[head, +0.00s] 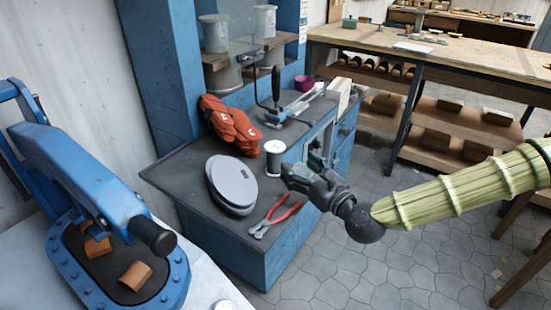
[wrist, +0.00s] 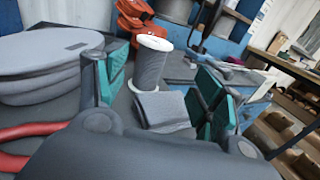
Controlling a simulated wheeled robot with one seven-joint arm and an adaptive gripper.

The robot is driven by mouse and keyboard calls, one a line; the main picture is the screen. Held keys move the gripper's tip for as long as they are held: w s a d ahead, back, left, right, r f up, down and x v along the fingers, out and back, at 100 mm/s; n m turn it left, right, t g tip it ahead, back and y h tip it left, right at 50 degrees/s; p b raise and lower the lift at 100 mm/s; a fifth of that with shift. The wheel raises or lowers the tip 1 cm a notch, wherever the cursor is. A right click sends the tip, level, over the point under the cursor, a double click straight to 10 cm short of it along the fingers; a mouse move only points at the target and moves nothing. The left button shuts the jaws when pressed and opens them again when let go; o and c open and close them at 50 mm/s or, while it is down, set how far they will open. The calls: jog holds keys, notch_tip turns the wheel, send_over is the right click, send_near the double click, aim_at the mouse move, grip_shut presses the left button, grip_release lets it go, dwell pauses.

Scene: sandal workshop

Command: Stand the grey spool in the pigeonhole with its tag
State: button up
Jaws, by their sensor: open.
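The grey spool (head: 274,158) stands upright on the dark top of the blue workbench, its pale top rim facing up. In the wrist view the spool (wrist: 152,62) shows beyond and between the two green-padded fingers. My gripper (head: 302,166) is open and empty, just right of the spool in the head view, with a gap between them. In the wrist view the gripper (wrist: 163,85) has its fingers spread wide. Blue shelving at the back holds several grey spool-like cylinders (head: 214,34). I cannot make out a tag on any pigeonhole.
On the workbench (head: 185,170), a round grey lidded object (head: 232,182) and red-handled pliers (head: 275,216) lie near the spool. Orange gloves (head: 229,122) lie behind it. A blue press (head: 90,170) stands at left. A wooden table (head: 450,55) stands at back right.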

aim_at(280, 153)
jog(key=shift+a+r, duration=0.3)
jog(key=shift+a, duration=0.1)
jog(key=shift+w+a+r, duration=0.1)
jog(key=shift+w+a, duration=0.1)
jog(key=shift+w, duration=0.05)
jog(key=x, duration=0.3)
jog(key=shift+w+d+f, duration=0.15)
jog(key=shift+d+f, duration=0.05)
jog(key=shift+w+a+r+p, duration=0.1)
jog(key=shift+w+a+p, duration=0.5)
jog(key=shift+w+a, duration=0.8)
jog(key=shift+x, duration=1.15)
jog(key=shift+a, duration=0.1)
jog(key=c, duration=1)
